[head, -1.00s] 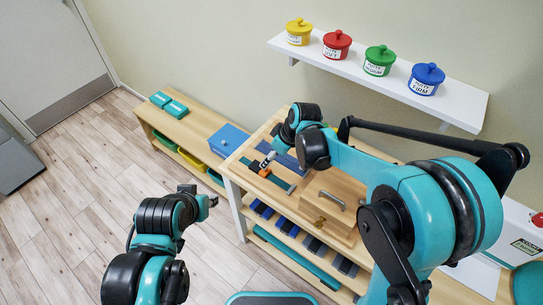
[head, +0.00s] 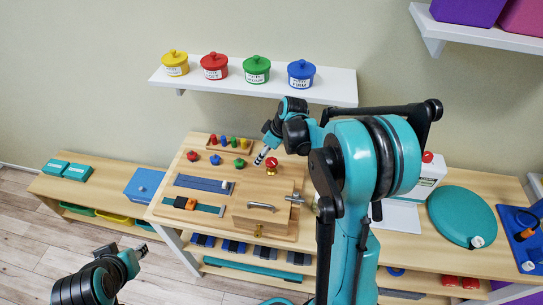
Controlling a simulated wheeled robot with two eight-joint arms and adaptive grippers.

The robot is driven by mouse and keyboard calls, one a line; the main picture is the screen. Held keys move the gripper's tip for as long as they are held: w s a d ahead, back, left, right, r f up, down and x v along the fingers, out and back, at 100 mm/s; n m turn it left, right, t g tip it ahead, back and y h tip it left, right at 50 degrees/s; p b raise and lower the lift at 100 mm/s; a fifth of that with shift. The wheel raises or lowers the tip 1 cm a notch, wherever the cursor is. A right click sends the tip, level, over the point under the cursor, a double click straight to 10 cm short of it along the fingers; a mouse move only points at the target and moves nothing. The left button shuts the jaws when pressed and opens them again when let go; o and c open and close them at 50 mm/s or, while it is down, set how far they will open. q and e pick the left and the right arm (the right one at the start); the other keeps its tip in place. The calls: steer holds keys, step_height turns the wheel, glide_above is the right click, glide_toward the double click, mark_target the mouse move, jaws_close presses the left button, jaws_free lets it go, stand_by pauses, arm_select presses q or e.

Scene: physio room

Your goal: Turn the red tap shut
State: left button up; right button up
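A small red-topped tap (head: 272,161) with a brass-coloured body stands near the back of the wooden activity board (head: 185,222) on the table. My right gripper (head: 259,160) points down just to the left of the red tap, and a small gap seems to separate them. Its fingers look narrow from here, and I cannot tell whether they are open. My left gripper (head: 139,250) is low at the left, in front of the table and away from the board. Its finger opening is unclear.
Red (head: 192,156), blue (head: 215,159) and green (head: 239,163) knobs and a peg rack (head: 229,151) lie left of the tap. A handled wooden box (head: 262,218) and a metal fitting (head: 295,199) are in front. A shelf (head: 335,88) with lidded pots hangs above.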

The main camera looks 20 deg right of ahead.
glide_toward(272, 161)
steer(key=a, duration=0.1)
steer(key=f, duration=0.1)
steer(key=shift+m, duration=0.3)
steer(key=b+x, duration=0.1)
steer(key=x, duration=0.2)
steer(key=b+x, duration=0.1)
steer(key=x, duration=0.3)
steer(key=shift+w+d+f, duration=0.2)
steer(key=shift+f, duration=0.05)
steer(key=shift+c, duration=0.4)
